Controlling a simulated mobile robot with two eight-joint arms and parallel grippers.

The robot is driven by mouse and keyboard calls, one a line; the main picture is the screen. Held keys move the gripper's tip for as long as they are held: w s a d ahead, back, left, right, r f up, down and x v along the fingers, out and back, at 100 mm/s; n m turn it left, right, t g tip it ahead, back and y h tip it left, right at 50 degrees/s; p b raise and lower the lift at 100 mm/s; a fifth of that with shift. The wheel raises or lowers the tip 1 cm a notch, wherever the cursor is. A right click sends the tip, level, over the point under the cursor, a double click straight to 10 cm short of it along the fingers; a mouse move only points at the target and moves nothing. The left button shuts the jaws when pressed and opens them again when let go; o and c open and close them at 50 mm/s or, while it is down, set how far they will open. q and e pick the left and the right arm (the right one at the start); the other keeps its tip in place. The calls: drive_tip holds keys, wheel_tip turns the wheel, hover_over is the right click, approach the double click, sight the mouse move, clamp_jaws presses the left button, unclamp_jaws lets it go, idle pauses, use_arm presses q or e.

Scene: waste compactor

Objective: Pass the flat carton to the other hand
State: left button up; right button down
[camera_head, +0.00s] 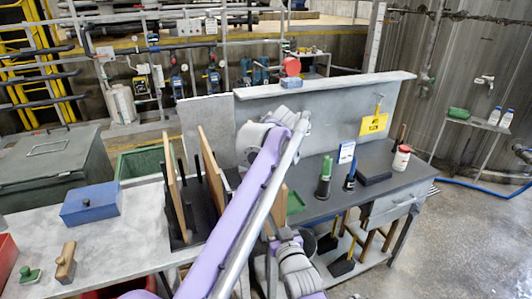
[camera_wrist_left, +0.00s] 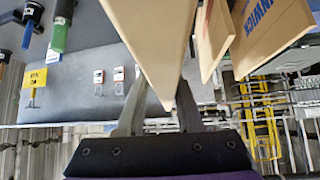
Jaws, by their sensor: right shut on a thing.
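The flat carton (camera_head: 279,206) is a tan upright board, mostly hidden behind my purple arm in the head view. In the left wrist view the flat carton (camera_wrist_left: 150,42) is large, tapering to a corner between my left fingers. My right gripper (camera_head: 278,232) is shut on the carton at its lower part, partly covered by my arm. My left gripper (camera_wrist_left: 160,112) has its fingers apart, one on each side of the carton's corner. I cannot tell whether they touch it. In the head view the left gripper's fingers are hidden.
A black rack (camera_head: 196,215) holds two more upright cartons, left of the held one. A blue box (camera_head: 91,203) lies on the left table.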

use_arm(q)
drive_tip(key=shift+d, duration=0.15)
clamp_jaws()
use_arm(e)
drive_tip(key=shift+a, duration=0.1)
drive_tip(key=c, duration=0.8)
unclamp_jaws()
drive_tip(key=shift+o, duration=0.2)
drive_tip(key=s+d, duration=0.2)
drive_tip(key=s, duration=0.9)
drive_tip(key=s+d+f+m+g+h, duration=0.1)
drive_tip(key=s+d+f+g, duration=0.3)
drive_tip(key=s, duration=0.3)
drive_tip(key=s+d+f+m+g+h, duration=0.1)
drive_tip(key=s+d+f+g+h, duration=0.1)
drive_tip(key=s+d+f+g, duration=0.2)
drive_tip(key=s+d+g, duration=0.1)
drive_tip(key=s+g, duration=0.2)
drive_tip(key=s, duration=0.1)
drive_tip(key=shift+d+f, duration=0.25)
drive_tip(key=shift+f, duration=0.1)
